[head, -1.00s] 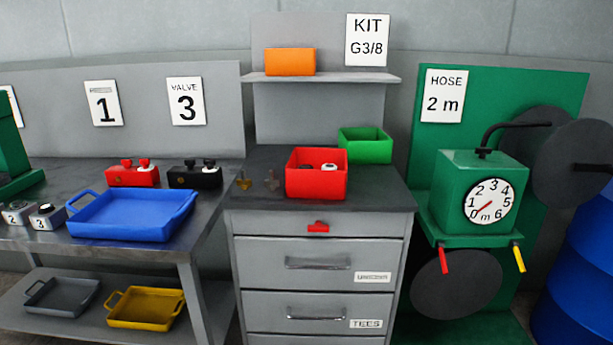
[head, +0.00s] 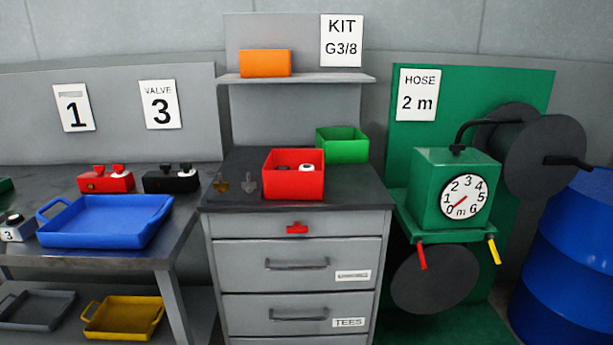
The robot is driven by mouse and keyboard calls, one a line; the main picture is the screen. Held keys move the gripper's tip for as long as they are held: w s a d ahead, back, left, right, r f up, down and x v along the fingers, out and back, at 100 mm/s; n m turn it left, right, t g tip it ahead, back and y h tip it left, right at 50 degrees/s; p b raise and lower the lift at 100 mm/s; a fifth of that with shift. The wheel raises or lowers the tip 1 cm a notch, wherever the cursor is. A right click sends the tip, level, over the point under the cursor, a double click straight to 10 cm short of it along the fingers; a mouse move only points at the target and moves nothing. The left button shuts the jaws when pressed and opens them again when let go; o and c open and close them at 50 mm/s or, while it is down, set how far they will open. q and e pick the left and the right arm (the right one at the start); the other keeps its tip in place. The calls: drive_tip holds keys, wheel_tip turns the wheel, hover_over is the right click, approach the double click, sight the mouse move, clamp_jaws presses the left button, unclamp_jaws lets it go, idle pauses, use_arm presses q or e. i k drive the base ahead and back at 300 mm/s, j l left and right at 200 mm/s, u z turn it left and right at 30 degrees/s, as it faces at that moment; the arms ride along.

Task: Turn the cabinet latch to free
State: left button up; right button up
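The grey drawer cabinet (head: 222,255) stands in the middle of the head view. A small red latch (head: 297,228) sits on its front, in the middle of the top panel above the drawers. The latch looks roughly horizontal with a short stub on top. Two drawers with bar handles, an upper one (head: 297,264) and a lower one (head: 299,315), look closed below it; the lower is labelled TEES and the upper label is too blurred to read. Neither of my grippers is in view.
On the cabinet top stand a red bin (head: 293,187) with small parts, a green bin (head: 342,146) and two small fittings. A bench with a blue tray (head: 105,238) is at left. A green hose station (head: 452,190) and blue barrel (head: 575,265) are at right.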

sight(298, 228)
drive_tip(key=k, duration=1)
drive_tip(key=i+j, duration=0.1)
drive_tip(key=i, duration=1)
drive_tip(key=i+j, duration=0.1)
drive_tip(key=i, duration=1.05)
